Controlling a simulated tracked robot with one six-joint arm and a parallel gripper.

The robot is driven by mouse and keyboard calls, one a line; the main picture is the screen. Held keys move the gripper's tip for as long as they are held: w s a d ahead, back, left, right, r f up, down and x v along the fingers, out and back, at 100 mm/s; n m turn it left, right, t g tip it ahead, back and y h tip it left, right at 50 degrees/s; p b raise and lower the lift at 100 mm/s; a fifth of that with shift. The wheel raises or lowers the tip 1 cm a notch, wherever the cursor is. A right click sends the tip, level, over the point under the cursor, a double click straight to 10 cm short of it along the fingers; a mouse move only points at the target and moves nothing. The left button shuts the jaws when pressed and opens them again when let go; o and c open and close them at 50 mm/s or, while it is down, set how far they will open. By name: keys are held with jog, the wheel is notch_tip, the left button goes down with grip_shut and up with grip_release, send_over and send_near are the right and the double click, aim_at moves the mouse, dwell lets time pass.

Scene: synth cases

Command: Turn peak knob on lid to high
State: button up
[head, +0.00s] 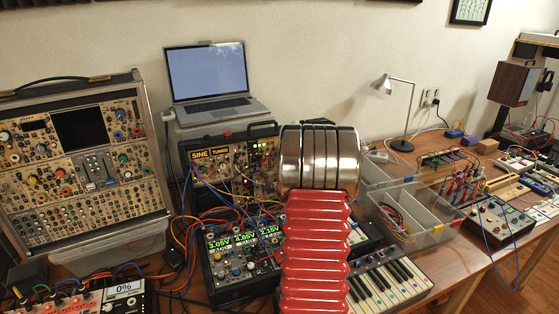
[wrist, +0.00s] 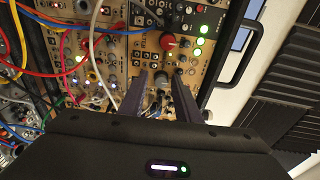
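The case lid holds tan and black synth modules. In the head view it stands upright behind the lower case, with a "SINE TUNED" display (head: 211,155). In the wrist view its panel (wrist: 112,50) fills the upper middle. A red knob (wrist: 168,41) sits there beside green lit buttons; I cannot read labels, so I cannot tell which knob is peak. My gripper (wrist: 160,76) points at the panel with two dark fingers apart and nothing visible held. Small knobs show between and beyond them; the red knob is just past the tips. In the head view my arm hides the gripper.
Patch cables (wrist: 38,55) cross the panel's left side in the wrist view. A black handle (wrist: 238,55) lies at its right. In the head view, a laptop (head: 208,75) stands behind, a lower case (head: 238,262) and keyboard (head: 385,285) in front, and clear bins (head: 410,222) at right.

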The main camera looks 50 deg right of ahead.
jog(key=shift+o, duration=0.4)
jog(key=v, duration=1.3)
jog(key=shift+s+a, duration=0.2)
jog(key=shift+s, duration=0.15)
